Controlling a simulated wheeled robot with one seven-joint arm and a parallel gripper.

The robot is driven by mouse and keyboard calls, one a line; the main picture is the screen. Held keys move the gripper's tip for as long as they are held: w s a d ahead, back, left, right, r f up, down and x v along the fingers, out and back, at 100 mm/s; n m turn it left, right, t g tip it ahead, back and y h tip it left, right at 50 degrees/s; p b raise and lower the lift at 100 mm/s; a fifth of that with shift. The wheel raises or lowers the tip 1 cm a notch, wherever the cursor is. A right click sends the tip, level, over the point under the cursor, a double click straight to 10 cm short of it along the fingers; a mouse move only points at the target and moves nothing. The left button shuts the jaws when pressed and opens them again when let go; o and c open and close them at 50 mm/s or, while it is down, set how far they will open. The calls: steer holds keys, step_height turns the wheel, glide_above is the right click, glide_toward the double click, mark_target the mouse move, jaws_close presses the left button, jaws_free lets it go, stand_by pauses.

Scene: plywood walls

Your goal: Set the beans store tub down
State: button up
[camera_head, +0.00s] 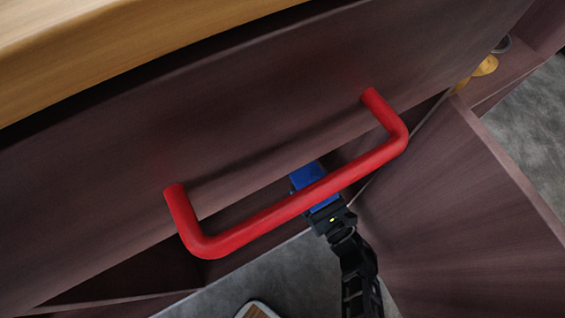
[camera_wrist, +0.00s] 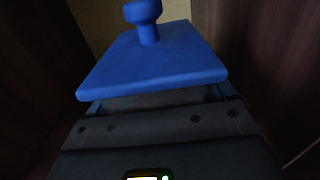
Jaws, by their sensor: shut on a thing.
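The beans store tub, blue with a flat lid (camera_wrist: 155,62) and a round knob (camera_wrist: 143,12), fills the upper middle of the wrist view. In the head view the blue tub (camera_head: 306,176) shows in part behind a red handle. My gripper (camera_head: 325,213) is shut on the tub, inside a dark wooden space below the handle. The wrist view shows the dark gripper body across the bottom, close against the tub. The tub's underside and what is beneath it are hidden.
A red bar handle (camera_head: 290,205) on a dark wood front crosses in front of the tub. A light wood top (camera_head: 120,40) lies above. A dark panel (camera_head: 460,220) stands right of my arm. A yellow object (camera_head: 486,66) sits at far right. Dark walls flank the tub in the wrist view.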

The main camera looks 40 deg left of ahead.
steer(key=s+a+f+b, duration=0.3)
steer(key=a+f+b, duration=0.3)
steer(key=a+f, duration=0.2)
steer(key=shift+f+b, duration=0.35)
steer(key=shift+f, duration=0.15)
steer(key=o, duration=1.4)
steer(key=shift+c, duration=0.2)
steer(key=p+v, duration=0.3)
steer(key=v, duration=0.9)
